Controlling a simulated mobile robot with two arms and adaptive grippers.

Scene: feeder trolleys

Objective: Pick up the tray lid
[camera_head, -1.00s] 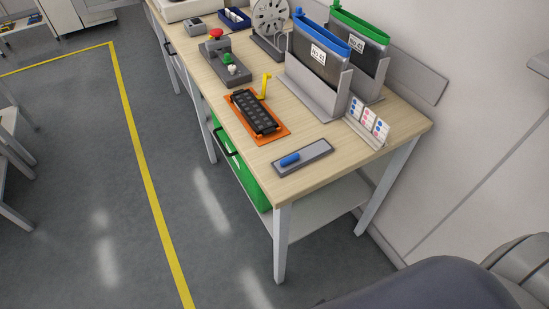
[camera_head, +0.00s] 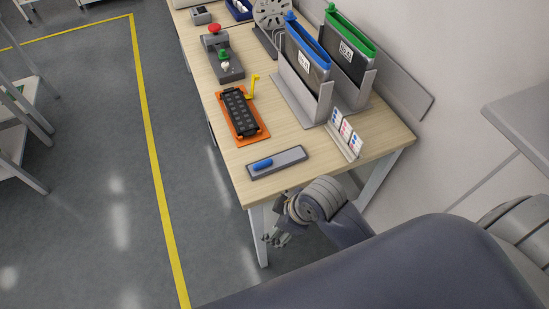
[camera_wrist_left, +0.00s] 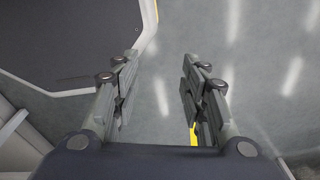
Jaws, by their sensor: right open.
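A black tray-like piece with a grid of cells (camera_head: 239,110) lies on an orange mat (camera_head: 250,138) on the wooden bench; I cannot tell whether its top is a separate lid. A yellow upright handle (camera_head: 250,87) stands at its right side. My right gripper (camera_head: 272,240) is low beside the front end of the bench, below the bench top, open and apart from the tray. My left gripper (camera_wrist_left: 157,85) shows only in the left wrist view, open and empty above the grey floor.
A grey holder with a blue piece (camera_head: 262,164) lies near the bench's front edge. Tall blue-topped (camera_head: 308,55) and green-topped (camera_head: 348,50) containers stand right of the tray, with a card rack (camera_head: 345,137) nearer. A red-button control box (camera_head: 220,55) stands behind.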

